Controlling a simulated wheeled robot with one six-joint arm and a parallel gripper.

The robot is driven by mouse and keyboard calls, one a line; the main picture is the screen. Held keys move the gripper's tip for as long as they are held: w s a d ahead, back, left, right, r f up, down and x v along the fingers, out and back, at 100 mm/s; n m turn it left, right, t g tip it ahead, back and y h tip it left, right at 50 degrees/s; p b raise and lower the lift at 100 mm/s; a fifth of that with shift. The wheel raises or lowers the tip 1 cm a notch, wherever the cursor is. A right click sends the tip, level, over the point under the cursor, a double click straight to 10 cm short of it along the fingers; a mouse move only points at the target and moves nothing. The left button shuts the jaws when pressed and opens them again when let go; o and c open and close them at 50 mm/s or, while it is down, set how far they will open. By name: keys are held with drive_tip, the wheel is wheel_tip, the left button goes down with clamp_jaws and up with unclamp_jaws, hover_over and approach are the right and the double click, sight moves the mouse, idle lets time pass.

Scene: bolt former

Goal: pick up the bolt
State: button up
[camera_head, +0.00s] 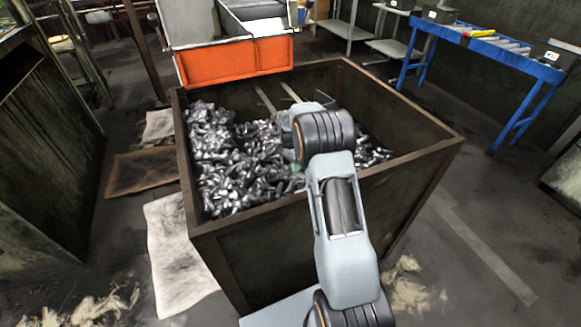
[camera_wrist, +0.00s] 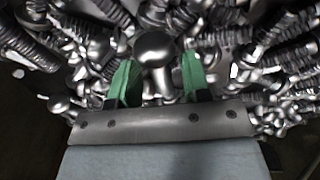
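Many loose metal bolts (camera_head: 232,165) lie heaped in a large dark metal bin. In the wrist view my gripper (camera_wrist: 160,78) has its two green fingers spread apart. One bolt with a round, shiny head (camera_wrist: 155,50) lies between the fingers, its shank pointing toward the gripper's base. Gaps show between this bolt and both fingers. In the head view my gripper is down in the bin, mostly hidden behind my wrist, with a bit of green (camera_head: 297,167) showing.
The bin's rusty rim and walls (camera_head: 330,215) surround the heap and my gripper. An orange chute (camera_head: 235,60) hangs over the bin's far edge. A blue roller conveyor (camera_head: 490,45) stands at the back right. Paper sheets (camera_head: 175,250) lie on the floor at left.

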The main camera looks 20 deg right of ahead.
clamp_jaws()
drive_tip(key=shift+r, duration=0.15)
drive_tip(key=shift+r, duration=0.25)
drive_tip(key=r, duration=0.2)
drive_tip(key=r+p, duration=0.1)
drive_tip(key=shift+w+a+r, duration=0.25)
drive_tip(key=w+a+r+p, duration=0.4)
drive_tip(key=w+a+r, duration=0.4)
drive_tip(key=w+a, duration=0.1)
drive_tip(key=shift+w+a+r+p, duration=0.2)
drive_tip(key=shift+a+r+p, duration=0.05)
drive_tip(key=shift+r+p, duration=0.15)
